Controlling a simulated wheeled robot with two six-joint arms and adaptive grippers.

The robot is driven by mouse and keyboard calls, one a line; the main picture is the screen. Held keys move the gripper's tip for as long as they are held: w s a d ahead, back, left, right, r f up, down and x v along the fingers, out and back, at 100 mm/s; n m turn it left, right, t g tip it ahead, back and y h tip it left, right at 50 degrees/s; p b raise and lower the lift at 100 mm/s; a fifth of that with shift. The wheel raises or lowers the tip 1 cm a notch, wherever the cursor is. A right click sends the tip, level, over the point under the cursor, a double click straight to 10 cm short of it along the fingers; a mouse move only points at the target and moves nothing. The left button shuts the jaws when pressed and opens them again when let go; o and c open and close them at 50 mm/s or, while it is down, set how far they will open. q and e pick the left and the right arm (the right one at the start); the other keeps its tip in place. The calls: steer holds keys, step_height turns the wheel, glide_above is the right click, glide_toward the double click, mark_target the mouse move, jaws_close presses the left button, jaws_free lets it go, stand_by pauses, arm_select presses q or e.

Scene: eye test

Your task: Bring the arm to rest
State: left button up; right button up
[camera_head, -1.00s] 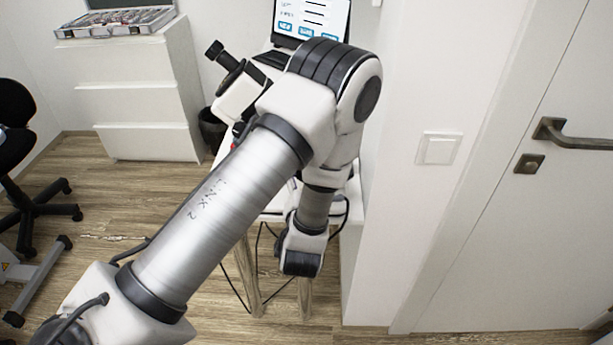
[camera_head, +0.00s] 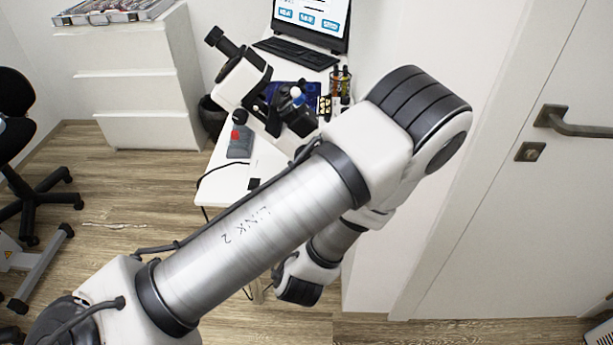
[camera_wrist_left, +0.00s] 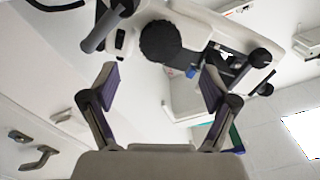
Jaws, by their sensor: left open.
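My left arm (camera_head: 260,245) comes in from the lower left in the head view and reaches across the middle, bent at the elbow on the right. Its forearm folds back down, and its lower end is near the desk's front right. The fingers cannot be made out in the head view. In the left wrist view my left gripper (camera_wrist_left: 160,88) is open, its two fingers wide apart with nothing between them. A white and black microscope-like device (camera_wrist_left: 160,40) shows beyond the fingertips. My right gripper is in neither view.
A white desk (camera_head: 228,180) holds the microscope (camera_head: 243,78), a grey box with a red button (camera_head: 239,142), small bottles (camera_head: 340,82) and a laptop (camera_head: 312,22). A door with a handle (camera_head: 575,122) is at right. Drawers (camera_head: 130,80) and a chair (camera_head: 25,150) stand left.

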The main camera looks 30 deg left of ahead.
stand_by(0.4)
arm_select(q)
steer(key=s+a+f+n+g+h+p, duration=0.15)
steer(key=s+f+g, duration=0.3)
steer(key=f, duration=0.45)
steer(key=s+a+f+g+h+p, duration=0.1)
steer(key=s+a+f+g+h, duration=0.25)
steer(key=f, duration=0.55)
steer(key=s+d+f+m+g+h, duration=0.1)
steer(key=s+d+f+g+h, duration=0.1)
steer(key=s, duration=0.4)
steer(key=s+d+f+g+h, duration=0.2)
steer(key=s+d+f+g, duration=0.2)
steer(key=s+d, duration=0.3)
steer(key=shift+s+d+m+g, duration=0.25)
steer(key=shift+m+g, duration=0.1)
steer(key=shift+g, duration=0.45)
